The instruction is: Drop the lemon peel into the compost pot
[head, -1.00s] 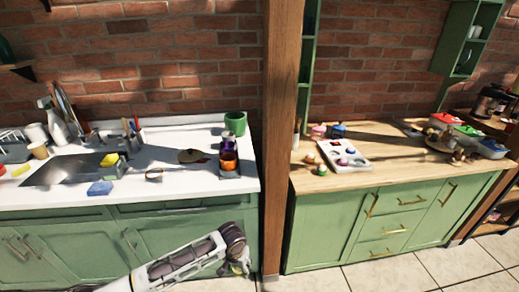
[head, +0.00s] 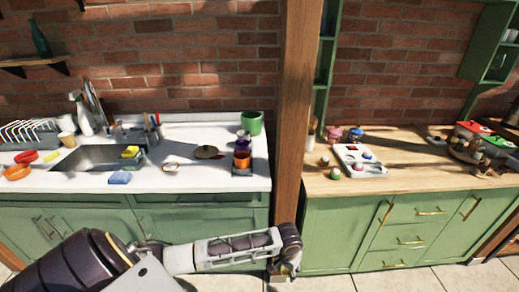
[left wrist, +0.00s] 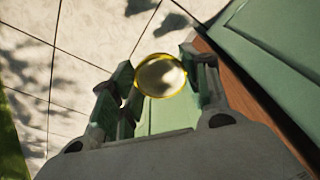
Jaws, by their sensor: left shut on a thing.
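The lemon peel (left wrist: 161,75) is a round piece with a bright yellow rim and a pale inside. My left gripper (left wrist: 160,82) is shut on it, with one finger on either side. In the head view my left gripper (head: 286,268) hangs in front of the cabinets, by the foot of the wooden post, below counter height; the peel is too small to make out there. A green pot (head: 251,123) stands at the back right of the white counter, well above and behind the gripper; I cannot tell whether it is the compost pot. My right gripper is not in view.
The wooden post (head: 297,110) rises between the white counter (head: 215,178) and the wooden counter (head: 330,184). An orange cup (head: 242,160) stands before the green pot. A muffin-like tray (head: 375,170) lies on the wooden counter. Tiled floor shows below.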

